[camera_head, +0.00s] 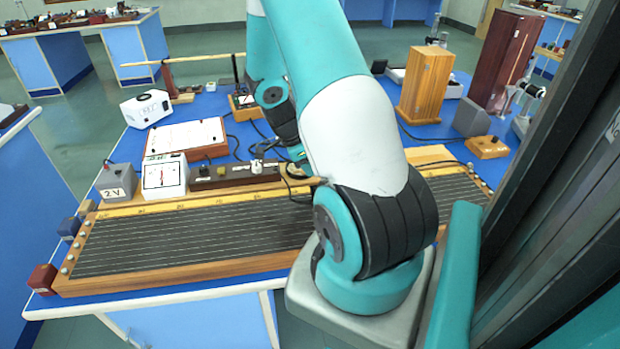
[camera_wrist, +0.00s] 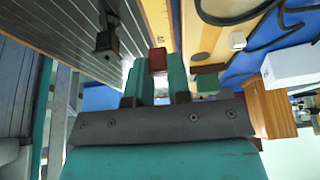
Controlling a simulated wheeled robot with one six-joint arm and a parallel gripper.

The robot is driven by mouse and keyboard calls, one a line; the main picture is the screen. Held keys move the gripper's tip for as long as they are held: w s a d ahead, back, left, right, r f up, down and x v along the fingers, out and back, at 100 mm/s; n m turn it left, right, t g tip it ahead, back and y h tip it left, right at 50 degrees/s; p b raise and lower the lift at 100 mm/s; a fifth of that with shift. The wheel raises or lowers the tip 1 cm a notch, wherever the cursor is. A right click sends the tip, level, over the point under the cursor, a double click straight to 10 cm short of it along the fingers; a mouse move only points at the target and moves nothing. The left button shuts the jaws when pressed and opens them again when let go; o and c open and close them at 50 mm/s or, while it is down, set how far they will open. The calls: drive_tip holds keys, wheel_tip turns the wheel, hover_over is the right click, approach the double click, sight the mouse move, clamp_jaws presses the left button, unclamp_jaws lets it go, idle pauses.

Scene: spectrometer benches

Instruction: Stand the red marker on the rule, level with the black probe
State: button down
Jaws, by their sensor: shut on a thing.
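My gripper (camera_wrist: 161,74) is shut on the red marker (camera_wrist: 158,59), a small red block between its two teal fingers in the wrist view. The rule (camera_wrist: 156,20) is a yellow strip beside the wired board; it also shows along the board's back edge in the head view (camera_head: 165,207). The marker overlaps the near visible end of the rule in the wrist view; I cannot tell whether it touches it. The black probe (camera_wrist: 106,41) stands on the wires, left of the marker and rule. In the head view my arm hides the gripper, marker and probe.
Behind the rule are a grey 2 V box (camera_head: 117,182), a white dial meter (camera_head: 165,176) and a dark terminal strip (camera_head: 235,174). A wooden box (camera_wrist: 270,108) stands at the right. The board's left part (camera_head: 190,238) is clear.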

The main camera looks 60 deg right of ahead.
drive_tip(key=shift+f, duration=2.55)
drive_tip(key=shift+f, duration=0.1)
drive_tip(key=c, duration=1.1)
unclamp_jaws()
drive_tip(key=shift+o, duration=0.2)
